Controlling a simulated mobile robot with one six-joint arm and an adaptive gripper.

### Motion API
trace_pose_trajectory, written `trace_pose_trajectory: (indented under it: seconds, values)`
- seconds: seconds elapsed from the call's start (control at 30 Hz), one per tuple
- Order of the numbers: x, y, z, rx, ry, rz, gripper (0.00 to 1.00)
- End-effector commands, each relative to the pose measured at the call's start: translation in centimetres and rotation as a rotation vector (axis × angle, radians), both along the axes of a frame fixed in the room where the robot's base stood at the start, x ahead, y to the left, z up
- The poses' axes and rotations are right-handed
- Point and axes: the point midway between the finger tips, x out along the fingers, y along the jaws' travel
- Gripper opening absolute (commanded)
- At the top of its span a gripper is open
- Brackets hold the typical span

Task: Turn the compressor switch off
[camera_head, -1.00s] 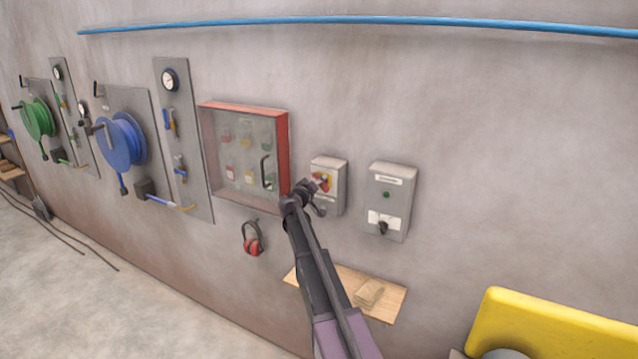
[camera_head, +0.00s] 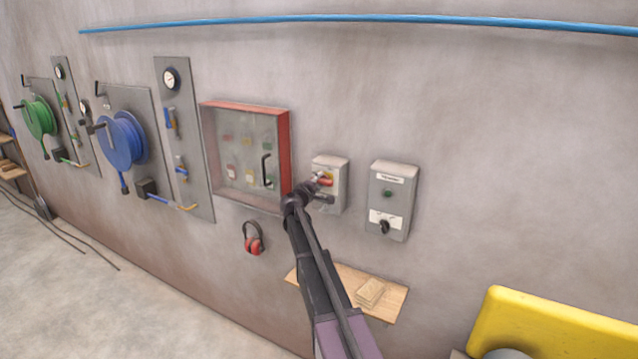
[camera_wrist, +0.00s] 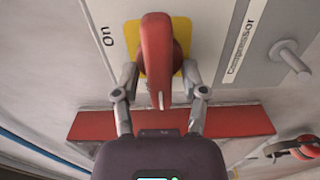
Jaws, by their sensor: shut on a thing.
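The compressor switch is a red handle (camera_wrist: 157,50) on a yellow plate (camera_wrist: 185,42), on a grey box (camera_head: 337,196) on the wall. In the wrist view, the handle lies lengthwise up and down the picture, at right angles to the direction from it to the "On" label (camera_wrist: 107,36) on its left. A "Compressor" label (camera_wrist: 242,46) lies to its right. In the head view the red handle (camera_head: 327,182) looks about level. My gripper (camera_wrist: 160,84) is shut on it, one finger on each side; its fingers partly hide the box in the head view.
A second grey box (camera_head: 404,180) with a green lamp and black knob is close on the right. A red-framed cabinet (camera_head: 286,150) is close on the left. A wooden shelf (camera_head: 393,303) is below, and red ear defenders (camera_head: 253,243) hang lower left.

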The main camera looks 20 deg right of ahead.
Motion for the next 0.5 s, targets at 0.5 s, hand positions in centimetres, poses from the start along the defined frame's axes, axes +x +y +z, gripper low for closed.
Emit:
trace_pose_trajectory:
  seconds: [0.5]
  values:
    - [-0.14,-0.13,-0.06,-0.017,0.024,-0.004,0.07]
